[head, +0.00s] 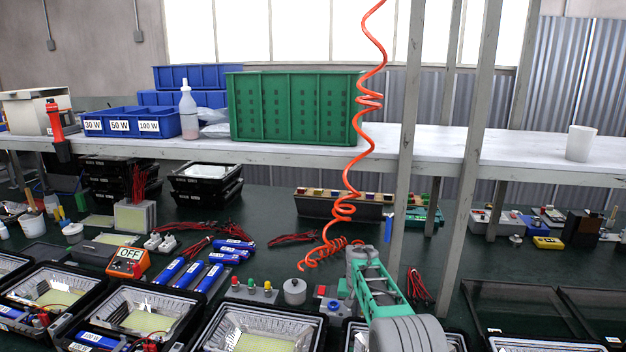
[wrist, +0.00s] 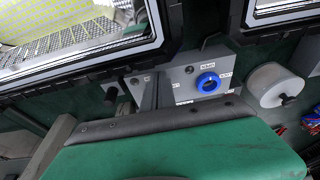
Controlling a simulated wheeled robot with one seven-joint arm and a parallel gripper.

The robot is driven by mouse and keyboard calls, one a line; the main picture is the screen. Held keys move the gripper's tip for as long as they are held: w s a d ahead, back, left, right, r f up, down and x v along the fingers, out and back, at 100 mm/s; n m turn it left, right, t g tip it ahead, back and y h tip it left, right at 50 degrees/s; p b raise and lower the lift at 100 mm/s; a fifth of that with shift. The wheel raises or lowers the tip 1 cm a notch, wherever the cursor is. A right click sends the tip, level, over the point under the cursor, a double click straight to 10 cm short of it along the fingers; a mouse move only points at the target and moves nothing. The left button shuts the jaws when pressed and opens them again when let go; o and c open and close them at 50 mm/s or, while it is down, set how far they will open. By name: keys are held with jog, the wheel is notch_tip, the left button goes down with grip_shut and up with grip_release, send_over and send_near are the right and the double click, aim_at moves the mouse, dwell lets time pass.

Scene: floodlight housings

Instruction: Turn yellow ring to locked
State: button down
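No ring that is clearly yellow shows in the wrist view. That view shows a blue ring (wrist: 208,83) on a grey panel (wrist: 182,80) with small white labels, too small to read. In the head view, a grey box (head: 250,293) carries red, green and yellow caps. The yellow cap (head: 267,286) is too small to tell whether it is a ring. My gripper (head: 357,258) is above the bench, right of that box. In the wrist view a broad green part with a dark edge fills the bottom. The fingertips are not clear, and I see nothing held.
Black-framed floodlight housings (head: 262,330) line the front. An orange coiled hose (head: 343,208) hangs close to my gripper. A grey post (head: 462,190) stands right of my arm.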

dwell(0.3)
jog(key=shift+s+a, duration=0.15)
jog(key=shift+s+r, duration=0.1)
jog(key=shift+r+p, duration=1.35)
jog(key=shift+r, duration=1.5)
